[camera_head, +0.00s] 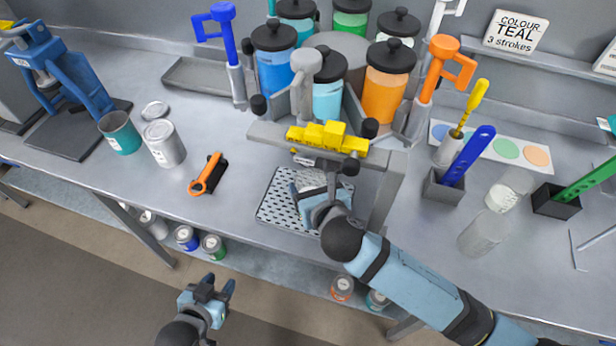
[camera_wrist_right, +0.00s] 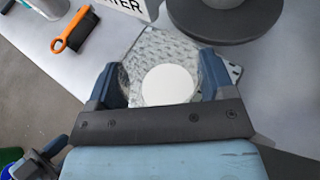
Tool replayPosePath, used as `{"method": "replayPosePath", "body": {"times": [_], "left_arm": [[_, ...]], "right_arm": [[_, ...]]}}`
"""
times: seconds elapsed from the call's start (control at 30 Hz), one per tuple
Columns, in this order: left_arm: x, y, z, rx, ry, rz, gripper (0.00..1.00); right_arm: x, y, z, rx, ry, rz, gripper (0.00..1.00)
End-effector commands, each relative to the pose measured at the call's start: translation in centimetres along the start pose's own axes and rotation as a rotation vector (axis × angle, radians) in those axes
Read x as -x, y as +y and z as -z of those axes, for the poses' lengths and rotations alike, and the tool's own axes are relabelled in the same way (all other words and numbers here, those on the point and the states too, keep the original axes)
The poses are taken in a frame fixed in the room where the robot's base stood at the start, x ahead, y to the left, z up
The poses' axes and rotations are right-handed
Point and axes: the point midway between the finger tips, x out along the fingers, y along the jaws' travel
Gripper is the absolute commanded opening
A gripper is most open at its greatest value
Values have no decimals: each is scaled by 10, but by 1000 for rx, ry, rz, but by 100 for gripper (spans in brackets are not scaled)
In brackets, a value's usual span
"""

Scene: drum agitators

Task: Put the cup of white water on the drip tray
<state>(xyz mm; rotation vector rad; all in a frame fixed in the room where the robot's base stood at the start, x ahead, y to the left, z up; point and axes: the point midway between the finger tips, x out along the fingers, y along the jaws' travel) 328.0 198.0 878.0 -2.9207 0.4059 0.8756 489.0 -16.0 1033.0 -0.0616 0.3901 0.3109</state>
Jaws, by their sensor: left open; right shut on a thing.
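The drip tray (camera_head: 272,212) is a grey perforated plate on the bench below the dispenser. My right gripper (camera_head: 318,192) is over its right part, shut on a clear cup with white water (camera_wrist_right: 168,86). The cup is mostly hidden by the gripper in the head view; in the right wrist view it is between the two fingers, with the tray (camera_wrist_right: 150,48) behind and under it. I cannot tell whether its base touches the tray. My left gripper (camera_head: 218,286) is open and empty, in front of the bench.
The dispenser's yellow-fronted bar (camera_head: 327,138) and its grey post (camera_head: 388,190) are close to my right gripper.

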Motion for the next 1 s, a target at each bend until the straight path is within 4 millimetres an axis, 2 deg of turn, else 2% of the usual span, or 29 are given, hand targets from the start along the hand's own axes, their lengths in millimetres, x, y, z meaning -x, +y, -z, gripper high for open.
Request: {"method": "replayPosePath", "body": {"times": [0.17,0.3,0.5,0.87,0.9,1.0], "left_arm": [[2,0,3,1,0,0,43],[2,1,4,1,1,0,43],[3,1,5,1,1,0,43],[3,1,4,1,0,-1,43],[3,1,4,1,0,-1,43],[3,2,4,1,0,-1,43]], "right_arm": [[-21,0,-11,-1,-3,1,27],[-32,0,-10,0,1,1,27],[-35,0,0,0,-2,0,27],[-36,0,3,0,-1,0,27],[-36,0,4,0,-1,0,80],[-36,0,3,0,-1,0,100]]}}
